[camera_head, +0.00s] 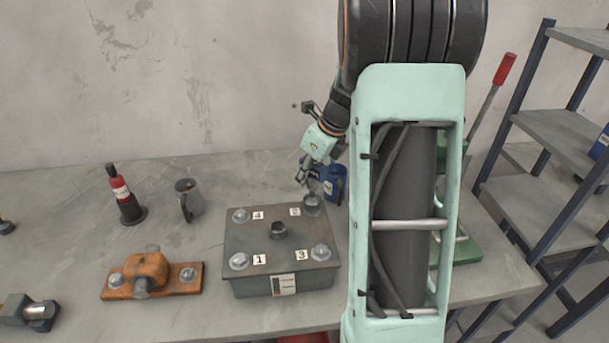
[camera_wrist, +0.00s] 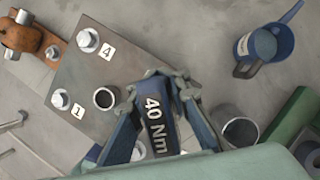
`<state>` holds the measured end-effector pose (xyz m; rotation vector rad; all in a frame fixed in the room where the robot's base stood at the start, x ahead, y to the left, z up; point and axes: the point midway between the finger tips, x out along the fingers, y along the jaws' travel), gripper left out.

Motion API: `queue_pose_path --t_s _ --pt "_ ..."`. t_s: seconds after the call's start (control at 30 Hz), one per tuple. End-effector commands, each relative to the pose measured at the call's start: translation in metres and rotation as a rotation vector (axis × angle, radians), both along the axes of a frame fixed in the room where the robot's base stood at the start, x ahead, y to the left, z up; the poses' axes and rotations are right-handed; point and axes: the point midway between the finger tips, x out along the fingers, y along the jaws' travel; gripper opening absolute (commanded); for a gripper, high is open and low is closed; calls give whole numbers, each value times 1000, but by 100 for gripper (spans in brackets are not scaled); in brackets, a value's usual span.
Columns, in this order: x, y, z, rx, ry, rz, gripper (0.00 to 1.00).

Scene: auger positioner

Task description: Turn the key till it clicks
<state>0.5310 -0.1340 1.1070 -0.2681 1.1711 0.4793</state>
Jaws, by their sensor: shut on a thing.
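My gripper (camera_head: 310,174) is shut on the key (camera_wrist: 158,115), a blue tool marked "40 Nm" in the wrist view. It holds the key over the far right corner of a grey metal box (camera_head: 255,262), at label 2 (camera_head: 295,211). A grey round piece (camera_head: 312,206) sits directly below the gripper there. The key and fingers hide that corner in the wrist view, so I cannot tell how the key is seated. Bolts 4 (camera_head: 241,215), 1 (camera_head: 239,261) and 3 (camera_head: 321,252) stand at the other corners. An open pipe stub (camera_head: 278,230) rises mid-lid.
A blue can (camera_wrist: 262,45) stands behind the box. A grey open cup (camera_wrist: 240,125) stands right of it in the wrist view. Shelves (camera_head: 560,130) are right.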

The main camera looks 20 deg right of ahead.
Motion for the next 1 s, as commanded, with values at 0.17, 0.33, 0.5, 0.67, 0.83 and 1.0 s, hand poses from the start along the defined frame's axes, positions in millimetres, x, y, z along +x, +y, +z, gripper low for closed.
queue_pose_path --t_s 0.17,0.33,0.5,0.67,0.83,1.0 --pt "1 0 1 0 -2 0 0" --pt "1 0 1 0 -2 0 0" --pt "0 0 1 0 -2 0 0" --pt "0 0 0 0 -2 -1 0" --pt "0 0 -2 0 -2 -1 0" --pt "0 0 -5 0 -2 -1 0"
